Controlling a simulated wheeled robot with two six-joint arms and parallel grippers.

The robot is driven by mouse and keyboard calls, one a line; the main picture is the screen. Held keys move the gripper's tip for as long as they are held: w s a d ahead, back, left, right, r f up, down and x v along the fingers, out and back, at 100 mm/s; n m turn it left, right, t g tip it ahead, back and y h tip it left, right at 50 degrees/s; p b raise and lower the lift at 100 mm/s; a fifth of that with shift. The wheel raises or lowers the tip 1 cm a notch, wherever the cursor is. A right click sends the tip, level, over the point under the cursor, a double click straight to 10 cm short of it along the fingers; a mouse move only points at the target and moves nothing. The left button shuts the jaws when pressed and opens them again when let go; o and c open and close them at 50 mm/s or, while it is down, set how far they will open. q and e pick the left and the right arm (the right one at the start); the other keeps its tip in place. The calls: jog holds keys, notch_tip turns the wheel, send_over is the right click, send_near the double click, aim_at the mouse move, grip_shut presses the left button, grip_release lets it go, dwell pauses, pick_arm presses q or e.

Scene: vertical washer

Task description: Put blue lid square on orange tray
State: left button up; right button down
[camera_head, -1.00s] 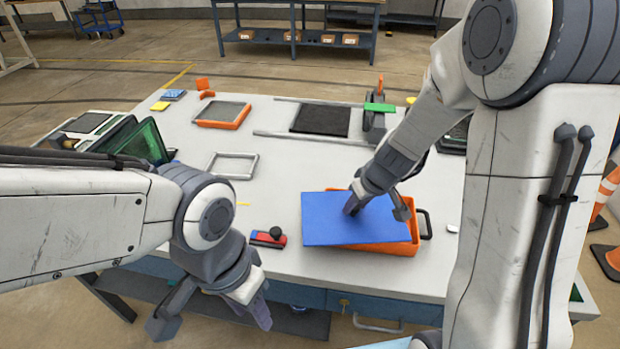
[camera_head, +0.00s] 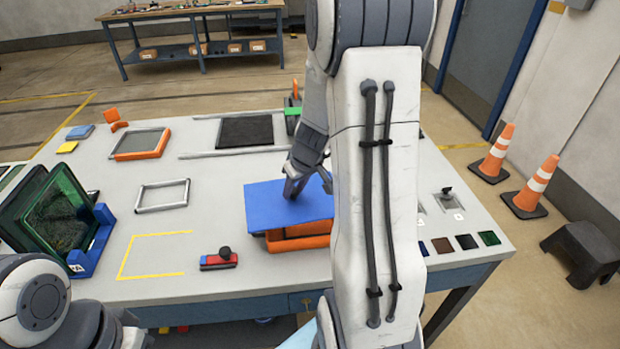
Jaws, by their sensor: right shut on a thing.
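The blue lid (camera_head: 268,207) is a flat panel over the orange tray (camera_head: 298,243). It overhangs the tray's left side and covers most of it, and a dark gap shows between them at the front. Whether they touch at the back is hidden. My right gripper (camera_head: 293,189) is shut on the blue lid from above, near its back edge. My right arm hides the right ends of lid and tray. My left arm is at the lower left, and its fingertips are outside the picture.
A yellow-marked rectangle (camera_head: 153,256) on the table (camera_head: 218,191) is empty. A red and blue block with a black knob (camera_head: 219,260) lies left of the tray. A grey frame (camera_head: 162,195) and a green panel in a blue holder (camera_head: 92,244) are further left.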

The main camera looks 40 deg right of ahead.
aim_at(312, 197)
jog(key=d, duration=0.1)
jog(key=s+d, duration=0.1)
jog(key=d+m, duration=0.1)
jog(key=shift+s+d+r, duration=0.2)
jog(key=shift+s+r, duration=0.05)
jog(key=shift+r, duration=0.1)
jog(key=shift+s+d+f, duration=0.1)
jog(key=shift+s+d, duration=0.05)
jog(key=shift+d, duration=0.2)
notch_tip(312, 197, down, 5)
jog(key=b, duration=0.4)
jog(key=shift+f+b, duration=0.5)
jog(key=shift+b, duration=0.2)
jog(key=shift+a, duration=0.1)
jog(key=shift+f+b, duration=0.3)
jog(key=shift+b, duration=0.8)
dwell(1.1)
dwell(0.3)
